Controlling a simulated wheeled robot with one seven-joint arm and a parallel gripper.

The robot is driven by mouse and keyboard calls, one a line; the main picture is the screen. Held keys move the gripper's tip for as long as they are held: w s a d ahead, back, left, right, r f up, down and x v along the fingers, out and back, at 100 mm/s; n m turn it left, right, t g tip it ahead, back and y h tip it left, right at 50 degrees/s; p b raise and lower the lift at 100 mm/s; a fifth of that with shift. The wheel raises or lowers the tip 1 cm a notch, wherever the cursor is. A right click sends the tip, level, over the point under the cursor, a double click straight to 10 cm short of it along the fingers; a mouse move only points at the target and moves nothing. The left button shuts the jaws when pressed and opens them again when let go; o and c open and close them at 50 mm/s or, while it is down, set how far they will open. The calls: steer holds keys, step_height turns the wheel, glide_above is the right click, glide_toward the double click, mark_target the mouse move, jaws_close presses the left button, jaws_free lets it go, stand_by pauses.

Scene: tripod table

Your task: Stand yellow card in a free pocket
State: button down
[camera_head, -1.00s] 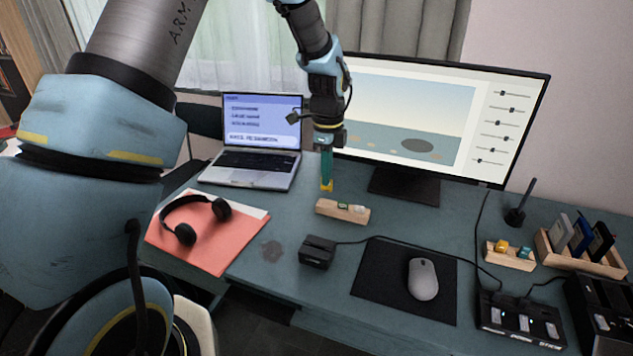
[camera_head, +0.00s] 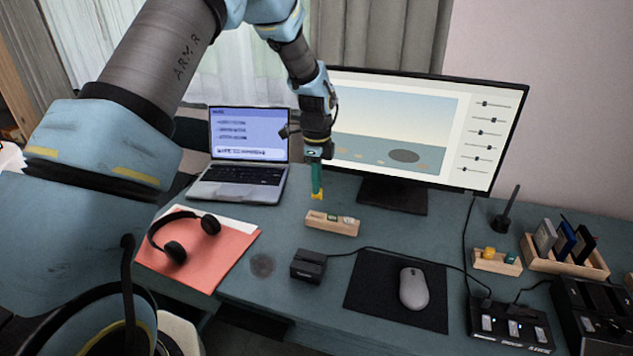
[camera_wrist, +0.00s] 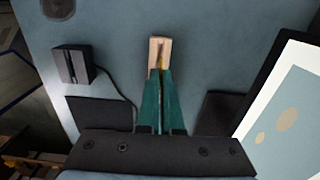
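My gripper (camera_head: 317,182) has teal fingers pointing down and is shut on the yellow card (camera_head: 318,196). The card's yellow end shows just below the fingertips. It hangs above the desk, a little behind and left of a small wooden holder (camera_head: 322,226), apart from it in the head view. This holder has small green and whitish items in its top; its pockets are too small to make out. In the wrist view the fingers (camera_wrist: 163,75) hide most of the card, with a yellow sliver (camera_wrist: 162,63) between them, and the wooden holder (camera_wrist: 157,40) lies beyond the tips.
A second wooden holder (camera_head: 490,265) with yellow and teal items stands at right, beside a larger wooden rack (camera_head: 570,266). A monitor (camera_head: 400,130) stands behind my gripper, a laptop (camera_head: 245,150) left. A black dock (camera_head: 309,266) and mouse (camera_head: 413,288) are in front.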

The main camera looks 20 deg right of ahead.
mark_target(317, 198)
steer(key=shift+f+b, duration=1.2)
steer(key=shift+f, duration=1.25)
steer(key=shift+f+b, duration=0.45)
steer(key=shift+f, duration=0.95)
steer(key=c, duration=1.5)
jaws_free()
steer(key=shift+c, duration=0.2)
steer(key=o, duration=0.5)
steer(key=shift+o, duration=0.2)
step_height(317, 198, up, 11)
steer(key=shift+f+b, duration=0.1)
steer(key=shift+b, duration=1.05)
